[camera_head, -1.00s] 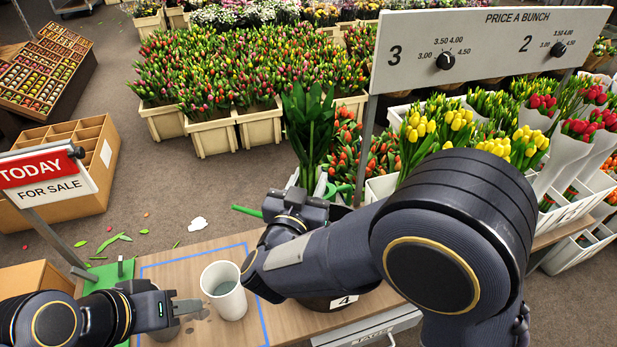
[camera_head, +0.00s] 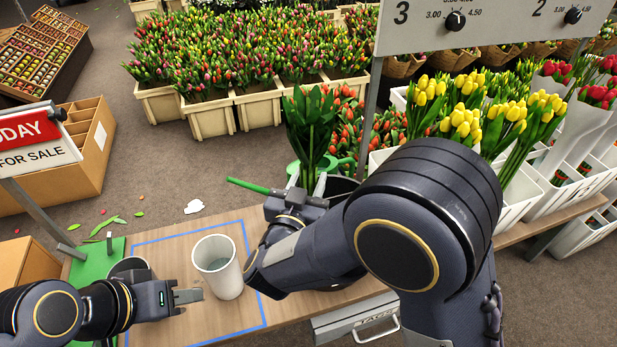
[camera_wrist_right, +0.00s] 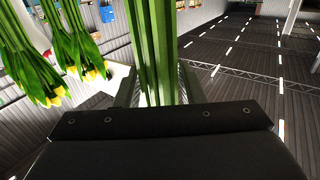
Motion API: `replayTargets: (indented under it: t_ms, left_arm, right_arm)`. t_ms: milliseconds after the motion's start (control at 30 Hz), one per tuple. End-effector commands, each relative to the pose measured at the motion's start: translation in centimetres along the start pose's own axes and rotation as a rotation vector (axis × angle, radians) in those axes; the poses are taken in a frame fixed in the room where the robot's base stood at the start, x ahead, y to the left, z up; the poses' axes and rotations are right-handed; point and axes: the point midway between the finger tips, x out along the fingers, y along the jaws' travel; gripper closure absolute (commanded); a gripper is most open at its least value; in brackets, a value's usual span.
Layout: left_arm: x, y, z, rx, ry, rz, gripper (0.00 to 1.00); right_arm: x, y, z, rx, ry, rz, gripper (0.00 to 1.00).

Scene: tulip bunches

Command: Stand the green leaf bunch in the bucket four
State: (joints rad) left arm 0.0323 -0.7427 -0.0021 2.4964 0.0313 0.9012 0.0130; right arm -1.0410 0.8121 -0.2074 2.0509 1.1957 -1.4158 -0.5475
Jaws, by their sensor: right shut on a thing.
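The green leaf bunch (camera_head: 311,120) stands upright in my right gripper (camera_head: 315,192), leaves up. In the right wrist view its pale green stems (camera_wrist_right: 158,50) run between the fingers. A dark bucket (camera_head: 342,187) shows its rim just right of and behind the right gripper. My right arm hides most of it, and no number on it shows now. I cannot tell whether the stems' lower ends are over its opening. My left gripper (camera_head: 188,296) is low at the left, beside the white cup, holding nothing visible; its finger gap is unclear.
A white cup (camera_head: 217,266) stands in a blue outline on the wooden table (camera_head: 190,233). A green watering can (camera_head: 248,186) is partly hidden behind the right gripper. Yellow tulips (camera_head: 465,115) stand at the right under the price board (camera_head: 480,25). A sale sign (camera_head: 30,140) is at the left.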

Motion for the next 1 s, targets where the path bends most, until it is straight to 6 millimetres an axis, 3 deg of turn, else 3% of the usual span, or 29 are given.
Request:
replayTargets:
  t_ms: [100,400,1000]
  left_arm:
    - [1.1,-0.5,0.6,0.000,0.000,0.000,0.64]
    - [2.7,-1.2,1.4,0.000,0.000,0.000,0.64]
    - [3.1,-1.4,1.6,0.000,0.000,0.000,0.64]
  right_arm:
    - [0.0,0.0,1.6,-0.001,0.001,0.000,0.92]
    - [0.0,0.0,4.1,0.000,0.000,0.000,0.92]
    - [0.0,0.0,4.9,0.001,0.001,0.000,0.92]
